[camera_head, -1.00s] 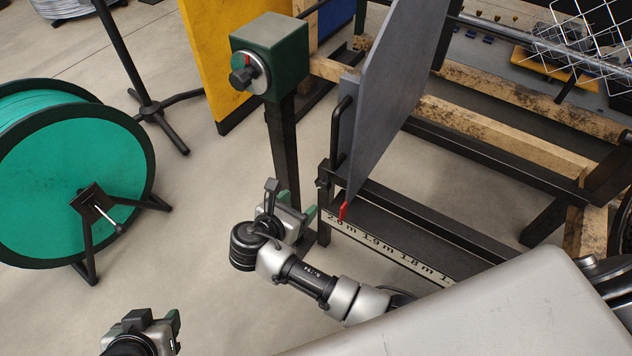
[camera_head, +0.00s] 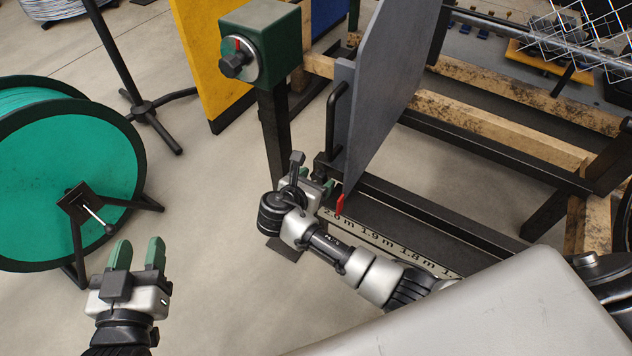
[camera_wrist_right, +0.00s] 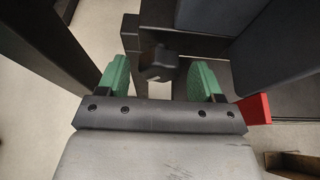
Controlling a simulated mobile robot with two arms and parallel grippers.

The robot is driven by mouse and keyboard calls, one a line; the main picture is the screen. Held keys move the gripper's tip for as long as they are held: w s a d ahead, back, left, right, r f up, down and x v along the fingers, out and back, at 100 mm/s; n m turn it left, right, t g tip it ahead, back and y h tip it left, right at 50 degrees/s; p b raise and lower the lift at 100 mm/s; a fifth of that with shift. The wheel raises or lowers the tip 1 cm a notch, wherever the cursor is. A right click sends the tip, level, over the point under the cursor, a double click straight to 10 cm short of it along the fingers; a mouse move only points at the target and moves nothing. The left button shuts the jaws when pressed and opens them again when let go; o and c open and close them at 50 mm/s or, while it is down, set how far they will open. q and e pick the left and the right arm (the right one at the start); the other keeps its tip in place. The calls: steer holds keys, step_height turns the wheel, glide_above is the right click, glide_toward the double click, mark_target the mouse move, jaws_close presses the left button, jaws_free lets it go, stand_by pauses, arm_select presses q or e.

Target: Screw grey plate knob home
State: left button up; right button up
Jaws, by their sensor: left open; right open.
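The grey plate (camera_head: 385,85) stands upright at the end of the dark metal frame, with a black handle on its near edge. In the right wrist view the dark lobed knob (camera_wrist_right: 158,62) is between the green fingers of my right gripper (camera_wrist_right: 163,74), with gaps on both sides. In the head view my right gripper (camera_head: 318,183) is at the plate's lower left corner and largely hides the knob. My left gripper (camera_head: 138,252) is open and empty over the floor at lower left, far from the plate.
A red pointer (camera_head: 340,204) and a measuring scale (camera_head: 390,240) lie just right of my right gripper. A green box with a dial (camera_head: 258,45) stands on a post behind. A green cable reel (camera_head: 70,185) is at left. Clear floor lies between reel and frame.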

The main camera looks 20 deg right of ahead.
arm_select(q)
steer(key=shift+r+t, duration=0.3)
arm_select(e)
steer(key=shift+w+d, duration=0.15)
steer(key=c, duration=0.9)
steer(key=shift+r+m+t+p, duration=0.1)
steer(key=shift+m+t+p, duration=0.4)
steer(key=shift+p, duration=0.6)
steer(key=shift+m+t+y+p, duration=0.4)
steer(key=shift+m+y+p, duration=0.2)
steer(key=shift+m+p, duration=0.3)
steer(key=shift+m+t, duration=0.3)
steer(key=shift+m, duration=0.2)
arm_select(q)
steer(key=s+a+f+g+y, duration=0.2)
steer(key=s+a+f+g, duration=0.1)
steer(key=s+f+g, duration=0.4)
step_height(320, 180, down, 3)
steer(key=g, duration=0.3)
steer(key=shift+s+a+r+y, duration=0.15)
steer(key=shift+s+a+y, duration=0.2)
steer(key=shift+a+y, duration=0.05)
arm_select(e)
steer(key=shift+f+m, duration=0.2)
steer(key=shift+m, duration=0.2)
steer(key=shift+t, duration=0.3)
